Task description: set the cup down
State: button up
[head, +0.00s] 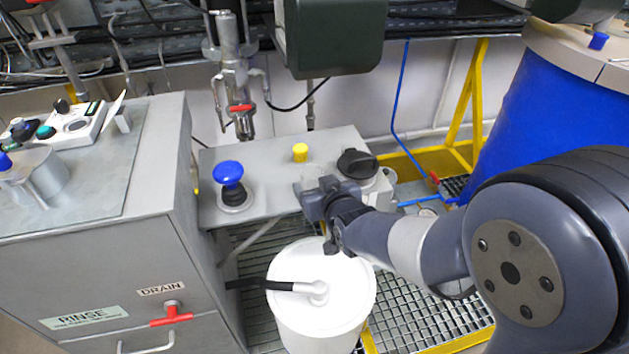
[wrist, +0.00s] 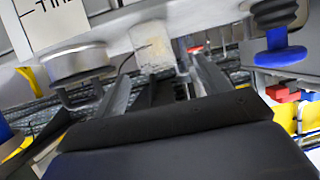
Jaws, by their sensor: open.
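A small pale, cloudy cup (head: 309,171) stands on the grey control box (head: 262,155), just beyond my gripper. In the wrist view the cup (wrist: 152,47) shows between and beyond the two fingers. My gripper (head: 313,192) is open, close to the cup at the box's front edge. In the wrist view the fingers of my gripper (wrist: 165,78) stand apart with the cup ahead of them. My gripper partly hides the cup in the head view, and I cannot tell whether a finger touches it.
A blue push knob (head: 228,174) stands left on the box, a yellow button (head: 300,152) behind, and a black rotary knob (head: 357,163) to the right. A white lidded bucket (head: 325,290) stands below on the grating. A grey cabinet (head: 150,235) is at left, a blue drum (head: 530,115) at right.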

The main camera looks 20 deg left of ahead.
aim_at(316, 182)
jog(key=shift+d+f+p+x, duration=0.15)
jog(key=shift+p+x, duration=0.1)
jog(key=shift+x, duration=1.25)
jog(key=shift+d+f+p+x, duration=0.1)
jog(key=shift+d+p+x, duration=0.1)
jog(key=shift+x, duration=1.3)
jog(key=shift+w, duration=0.15)
jog(key=shift+c, duration=0.2)
jog(key=c, duration=1.1)
jog(key=shift+o, duration=0.2)
